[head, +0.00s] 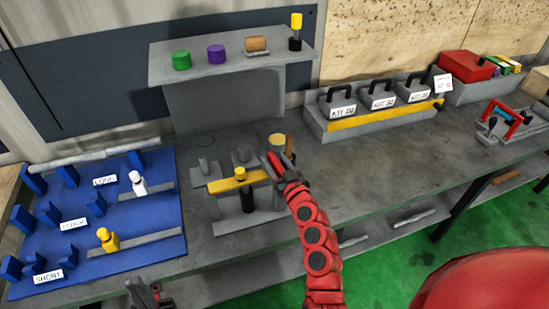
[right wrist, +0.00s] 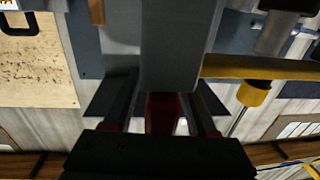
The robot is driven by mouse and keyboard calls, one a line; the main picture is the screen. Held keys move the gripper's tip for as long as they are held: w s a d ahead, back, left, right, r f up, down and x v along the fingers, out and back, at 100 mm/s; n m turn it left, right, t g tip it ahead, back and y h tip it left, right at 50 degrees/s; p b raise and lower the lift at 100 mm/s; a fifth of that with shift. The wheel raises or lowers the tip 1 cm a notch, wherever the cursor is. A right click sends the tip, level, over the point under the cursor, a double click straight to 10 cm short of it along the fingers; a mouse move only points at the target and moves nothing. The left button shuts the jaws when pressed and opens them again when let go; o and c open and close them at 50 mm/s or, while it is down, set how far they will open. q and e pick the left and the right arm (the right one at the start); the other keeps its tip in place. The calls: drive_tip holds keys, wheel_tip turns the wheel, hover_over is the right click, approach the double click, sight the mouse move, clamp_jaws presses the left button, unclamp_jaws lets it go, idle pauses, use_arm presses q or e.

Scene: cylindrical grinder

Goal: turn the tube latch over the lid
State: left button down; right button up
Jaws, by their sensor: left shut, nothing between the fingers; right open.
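The grey fixture (head: 224,212) stands mid-bench. A yellow bar (head: 238,181) lies across it, with a yellow-topped dark cylinder (head: 248,198) at the bar. I cannot tell for sure which part is the latch or the lid. My right gripper (head: 279,166), on the red arm, is open beside the fixture's right end. The right wrist view shows its fingers (right wrist: 165,105) spread, with a grey upright part (right wrist: 180,45) ahead; contact is unclear. The yellow bar (right wrist: 262,67) and a yellow cap (right wrist: 254,93) are to the right there. My left gripper (head: 150,296) is shut and empty, low left.
A blue board (head: 80,232) with labelled brackets lies left, holding a white (head: 138,183) and a yellow piece (head: 108,240). A grey shelf (head: 220,68) with coloured pieces stands behind. Kit boxes (head: 340,112) and a red box (head: 466,66) are at right. The right bench middle is clear.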

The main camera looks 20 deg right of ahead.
drive_tip(key=shift+w, duration=0.15)
clamp_jaws()
idle(1.4)
